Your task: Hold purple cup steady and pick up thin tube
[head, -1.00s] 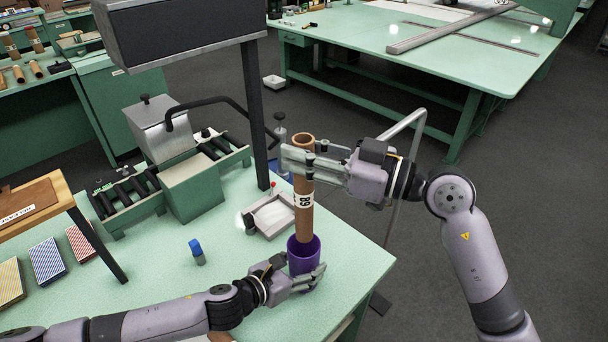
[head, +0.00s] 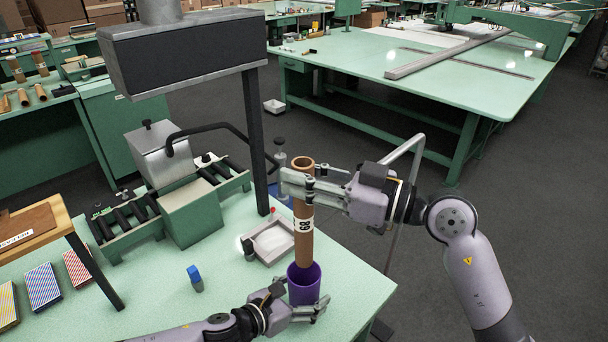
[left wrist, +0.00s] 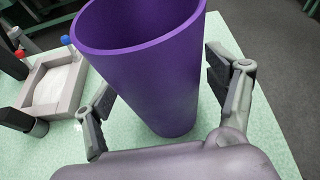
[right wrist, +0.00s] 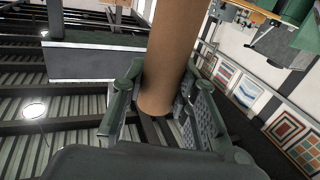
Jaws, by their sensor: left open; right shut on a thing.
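The purple cup (head: 304,287) stands on the green table near its right edge. My left gripper (head: 319,308) is open around the cup's lower part. In the left wrist view, its fingers lie on either side of the cup (left wrist: 150,75), with gaps visible. A thin brown cardboard tube (head: 303,240) with a white number label stands upright over the cup, its lower end at the cup's mouth. How deep it sits inside is hidden. My right gripper (head: 298,186) is shut on the tube near its top; the tube (right wrist: 172,50) also shows between its fingers in the right wrist view.
A grey tray (head: 270,243) sits behind the cup, near a dark post (head: 256,140). A small blue-capped item (head: 195,278) stands to the left. A roller rack (head: 130,215) and metal box (head: 160,155) are farther back. The table's right edge is close to the cup.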

